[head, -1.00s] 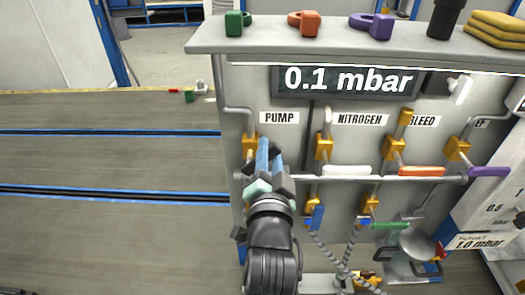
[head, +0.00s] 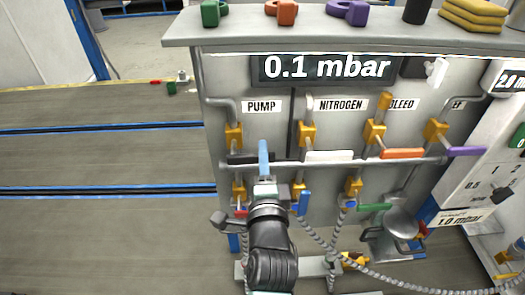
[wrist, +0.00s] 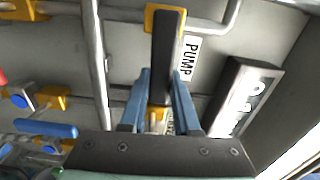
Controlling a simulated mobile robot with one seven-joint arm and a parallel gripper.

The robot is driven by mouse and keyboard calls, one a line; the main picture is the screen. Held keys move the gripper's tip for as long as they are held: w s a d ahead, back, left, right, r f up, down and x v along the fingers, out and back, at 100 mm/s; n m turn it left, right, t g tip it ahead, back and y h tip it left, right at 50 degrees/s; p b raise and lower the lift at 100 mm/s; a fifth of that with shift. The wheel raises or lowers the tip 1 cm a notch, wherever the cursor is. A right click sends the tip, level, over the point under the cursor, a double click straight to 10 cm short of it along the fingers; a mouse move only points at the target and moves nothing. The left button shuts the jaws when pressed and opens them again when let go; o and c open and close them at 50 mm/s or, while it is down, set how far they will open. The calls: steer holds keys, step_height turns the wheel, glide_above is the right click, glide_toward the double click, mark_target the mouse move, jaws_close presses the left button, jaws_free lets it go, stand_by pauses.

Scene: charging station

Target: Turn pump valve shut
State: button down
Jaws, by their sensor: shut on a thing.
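The pump valve has a yellow body (head: 233,137) under the PUMP label (head: 261,107) on the grey panel. Its black lever handle (head: 240,158) lies sideways across the pipe below that body. My gripper (head: 263,150) is at the right part of this handle, with its blue fingers upright in the head view. In the wrist view the black handle (wrist: 167,60) runs between the two blue fingers (wrist: 160,100), and the gripper is shut on it. The fingers hide part of the handle in the head view.
The white nitrogen handle (head: 329,157) is close on the right, then the orange bleed handle (head: 402,154) and a purple handle (head: 467,151). A horizontal rail (head: 350,163) crosses the panel. The display (head: 325,68) reads 0.1 mbar. Open floor (head: 100,240) lies left.

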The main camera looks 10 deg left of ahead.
steer(key=shift+f+m, duration=0.2)
steer(key=shift+m, duration=0.1)
steer(key=c, duration=0.6)
jaws_free()
steer(key=shift+c, duration=0.2)
steer(key=shift+s, duration=0.1)
steer(key=s+d+b, duration=0.2)
steer(key=s+b, duration=0.1)
steer(key=s, duration=0.9)
steer(key=shift+s+d, duration=0.25)
steer(key=shift+d, duration=0.05)
